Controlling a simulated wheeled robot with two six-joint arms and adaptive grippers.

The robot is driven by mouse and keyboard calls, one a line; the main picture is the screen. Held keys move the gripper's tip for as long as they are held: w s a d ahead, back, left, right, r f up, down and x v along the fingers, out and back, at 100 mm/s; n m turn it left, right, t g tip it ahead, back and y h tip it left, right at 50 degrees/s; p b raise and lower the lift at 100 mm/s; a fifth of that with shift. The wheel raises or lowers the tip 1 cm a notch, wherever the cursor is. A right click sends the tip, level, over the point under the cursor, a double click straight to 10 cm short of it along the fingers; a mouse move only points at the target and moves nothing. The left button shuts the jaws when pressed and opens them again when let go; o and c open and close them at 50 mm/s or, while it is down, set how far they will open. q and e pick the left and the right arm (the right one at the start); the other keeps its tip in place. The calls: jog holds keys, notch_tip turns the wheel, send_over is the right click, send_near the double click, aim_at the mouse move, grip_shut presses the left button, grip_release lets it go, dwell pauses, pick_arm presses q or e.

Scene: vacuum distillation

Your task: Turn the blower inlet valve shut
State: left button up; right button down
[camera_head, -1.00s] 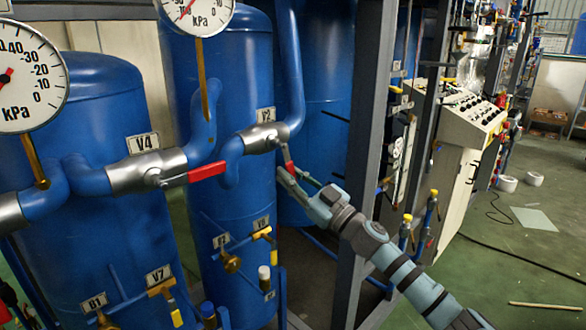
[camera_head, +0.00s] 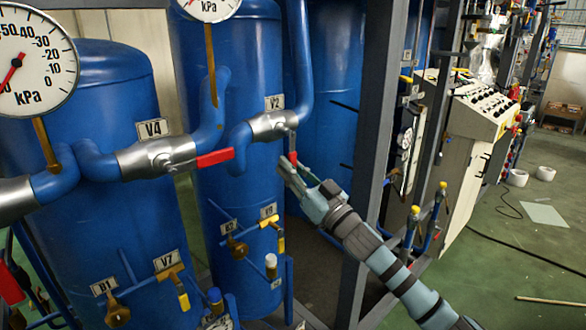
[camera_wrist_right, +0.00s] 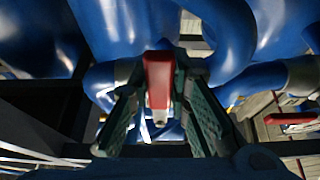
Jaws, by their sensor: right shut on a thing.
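The valve marked V2 (camera_head: 274,103) has a silver body (camera_head: 268,126) on a blue pipe in front of a blue tank. Its lever hangs down with a red grip (camera_head: 292,157). My right gripper (camera_head: 288,168) is at the lower end of this lever, coming from the lower right. In the right wrist view the red grip (camera_wrist_right: 158,80) stands between my two fingers, and the gripper is shut on it. Contact on each side is hard to see. The valve marked V4 (camera_head: 152,129) has a red lever (camera_head: 214,158) lying sideways along its pipe. My left gripper is not in view.
A grey upright post (camera_head: 376,130) stands just right of my right gripper, with my arm passing in front. Smaller brass valves (camera_head: 168,262) and V9's yellow one (camera_head: 268,220) lie below. Pressure gauges (camera_head: 35,62) stand above the pipes. A control panel (camera_head: 480,108) is farther right.

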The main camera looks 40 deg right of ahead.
aim_at(292, 132)
jog(key=c, duration=1.5)
grip_release()
jog(key=shift+r, duration=0.15)
notch_tip(292, 132, up, 10)
jog(key=shift+a+f, duration=0.1)
